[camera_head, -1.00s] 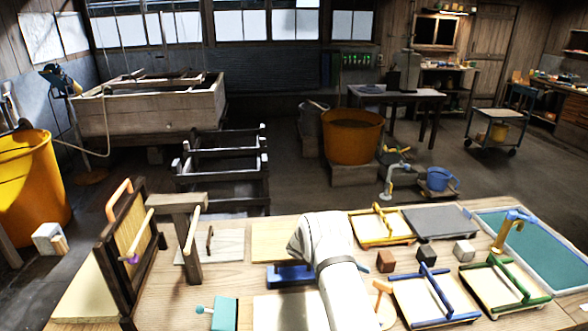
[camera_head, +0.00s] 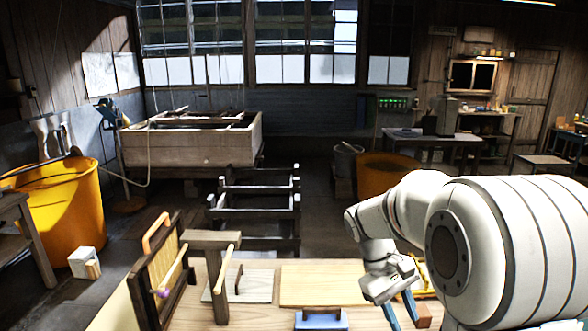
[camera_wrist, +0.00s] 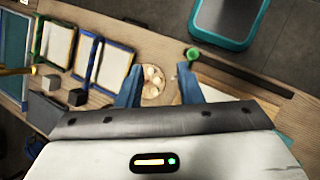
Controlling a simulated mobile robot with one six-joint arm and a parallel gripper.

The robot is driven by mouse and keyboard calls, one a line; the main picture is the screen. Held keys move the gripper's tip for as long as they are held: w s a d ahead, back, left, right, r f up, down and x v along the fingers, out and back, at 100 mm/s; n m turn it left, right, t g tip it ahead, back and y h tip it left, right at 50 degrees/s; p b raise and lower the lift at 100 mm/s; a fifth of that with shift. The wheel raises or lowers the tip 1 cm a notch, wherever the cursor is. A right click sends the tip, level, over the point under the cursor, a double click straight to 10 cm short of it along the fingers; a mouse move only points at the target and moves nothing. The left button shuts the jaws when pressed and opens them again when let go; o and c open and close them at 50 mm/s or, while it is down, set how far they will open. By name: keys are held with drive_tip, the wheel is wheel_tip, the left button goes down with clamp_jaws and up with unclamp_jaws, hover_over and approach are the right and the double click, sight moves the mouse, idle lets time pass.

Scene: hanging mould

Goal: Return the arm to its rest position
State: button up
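My white arm is bent across the right of the head view. My gripper (camera_head: 404,310) hangs from it above the workbench, with blue fingers pointing down. In the wrist view my gripper (camera_wrist: 158,80) has its two blue fingers spread apart, with nothing held between them. A round wooden dish (camera_wrist: 152,92) with pale pieces shows beyond the gap, on the bench below. My arm hides much of the right side of the bench in the head view.
An upright dark frame with an orange handle (camera_head: 156,229) stands on the bench's left, beside a wooden post (camera_head: 217,285). A pale board (camera_head: 322,284) and a blue block (camera_head: 321,320) lie near the middle. Blue (camera_wrist: 112,66) and green (camera_wrist: 57,43) framed trays show in the wrist view.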

drive_tip(key=s+a+r+m+t+y, duration=0.1)
drive_tip(key=s+a+m+t+y, duration=0.1)
drive_tip(key=s, duration=0.5)
drive_tip(key=s+a+r+m+t+y, duration=0.2)
drive_tip(key=s+a+t, duration=0.2)
drive_tip(key=s, duration=0.3)
drive_tip(key=shift+a+m+t, duration=0.3)
drive_tip(key=shift+t, duration=0.3)
